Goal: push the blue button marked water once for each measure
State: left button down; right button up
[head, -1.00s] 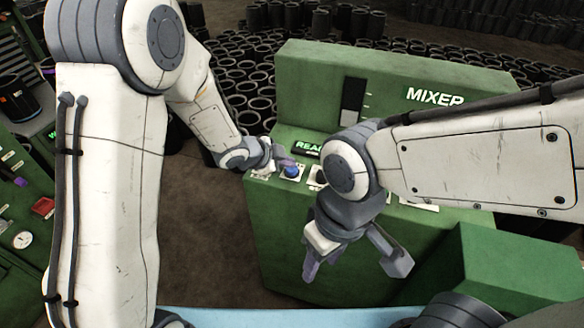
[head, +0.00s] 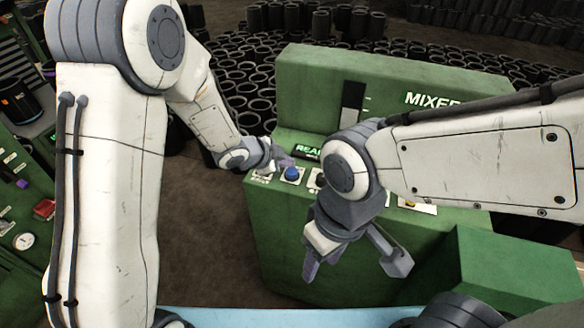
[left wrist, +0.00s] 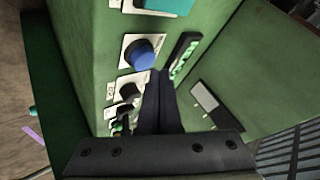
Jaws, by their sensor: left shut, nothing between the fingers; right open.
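The blue button (head: 292,174) sits on a white plate on the green mixer's sloped control panel. It also shows in the left wrist view (left wrist: 140,54), round and standing up from its plate; its label is too small to read. My left gripper (head: 284,158) is shut and empty, its fingertips just above and beside the button in the head view. In the left wrist view the dark closed fingers (left wrist: 160,78) end close beside the button, seemingly apart from it. My right gripper (head: 353,262) is open and empty in front of the mixer.
The mixer (head: 345,70) has a lit green display (head: 307,151) behind the button. A dark knob (left wrist: 132,88) is beside the button. My right forearm hides much of the panel. A green box (head: 500,265) stands at right; a bench with controls (head: 22,210) at left.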

aim_at(288, 173)
pick_arm(q)
notch_tip(288, 173, up, 5)
jog(key=p, duration=0.5)
pick_arm(e)
notch_tip(288, 173, up, 5)
jog(key=shift+f, duration=0.1)
dwell(0.3)
grip_shut()
dwell(1.5)
